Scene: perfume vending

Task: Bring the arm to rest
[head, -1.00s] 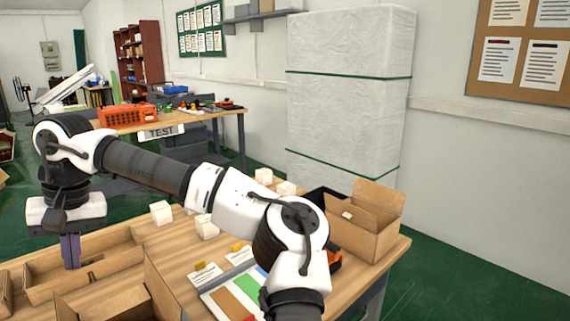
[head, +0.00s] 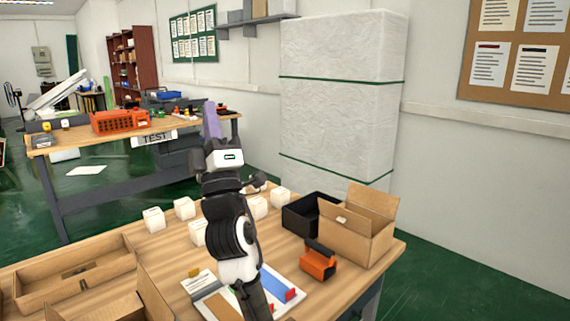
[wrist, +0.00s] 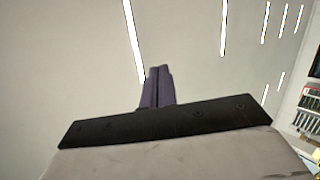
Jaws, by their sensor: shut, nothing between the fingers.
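My gripper (head: 212,120) points upward above the middle of the near wooden table in the head view, with my arm folded beneath it. Its purple fingers are together and hold nothing. In the wrist view the fingers (wrist: 157,86) also lie side by side, against the ceiling with its light strips. The gripper is clear of the table and touches nothing that I can see.
Several white cubes (head: 153,219) stand around my arm on the table. An orange-black device (head: 318,262), a black bin (head: 300,218) and an open cardboard box (head: 350,238) are at right. A wooden tray (head: 50,285) is at left. A second table with an orange crate (head: 119,122) stands behind.

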